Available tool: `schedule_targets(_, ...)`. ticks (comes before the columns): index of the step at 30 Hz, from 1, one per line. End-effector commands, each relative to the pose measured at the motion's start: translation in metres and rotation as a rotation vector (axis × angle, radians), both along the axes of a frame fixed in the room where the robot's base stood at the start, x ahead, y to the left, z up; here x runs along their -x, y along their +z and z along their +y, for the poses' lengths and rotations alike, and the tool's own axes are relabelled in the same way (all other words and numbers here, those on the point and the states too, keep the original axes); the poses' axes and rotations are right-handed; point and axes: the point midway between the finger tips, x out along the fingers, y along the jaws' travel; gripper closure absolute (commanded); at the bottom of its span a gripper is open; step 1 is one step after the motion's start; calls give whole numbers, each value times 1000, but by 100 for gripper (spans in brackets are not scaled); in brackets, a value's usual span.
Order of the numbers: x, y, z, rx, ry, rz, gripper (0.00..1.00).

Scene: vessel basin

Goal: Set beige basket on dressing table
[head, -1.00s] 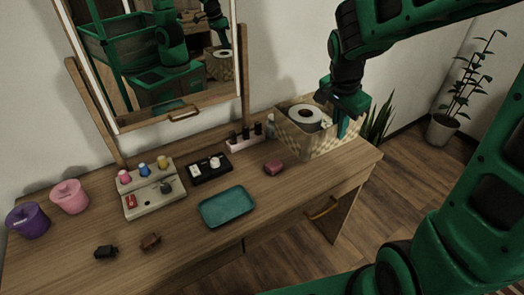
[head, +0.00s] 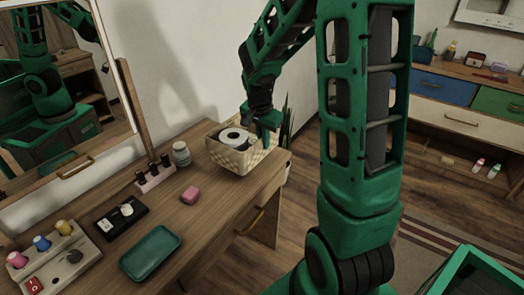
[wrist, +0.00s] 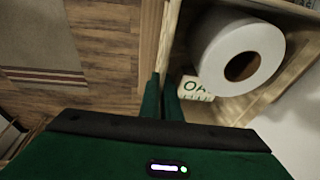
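The beige woven basket (head: 241,160) is upright at the far right end of the wooden dressing table (head: 205,215) and appears to rest on its top. It holds a white roll (head: 235,136), also large in the wrist view (wrist: 238,55), beside a small lettered box (wrist: 196,89). My gripper (head: 266,138) points down at the basket's right rim. In the wrist view the fingers (wrist: 162,98) of my gripper are close together on either side of the basket wall (wrist: 170,45), shut on it. The fingertips' contact is partly hidden.
A small jar (head: 181,154), a bottle rack (head: 154,175), a pink soap (head: 190,195), a black tray (head: 122,219) and a teal tray (head: 150,252) lie left of the basket. A mirror (head: 60,110) stands behind. A drawer cabinet (head: 450,100) is at right. Floor lies right of the table.

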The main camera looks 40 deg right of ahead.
Motion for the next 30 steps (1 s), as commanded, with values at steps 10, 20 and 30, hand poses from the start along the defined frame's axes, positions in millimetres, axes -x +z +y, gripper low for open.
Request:
schedule_targets(10, 0, -38, 0, -1, 0, 1, 100)
schedule_targets(20, 0, -40, 0, -1, 0, 1, 100)
schedule_targets(30, 1, -40, 0, -1, 0, 1, 78)
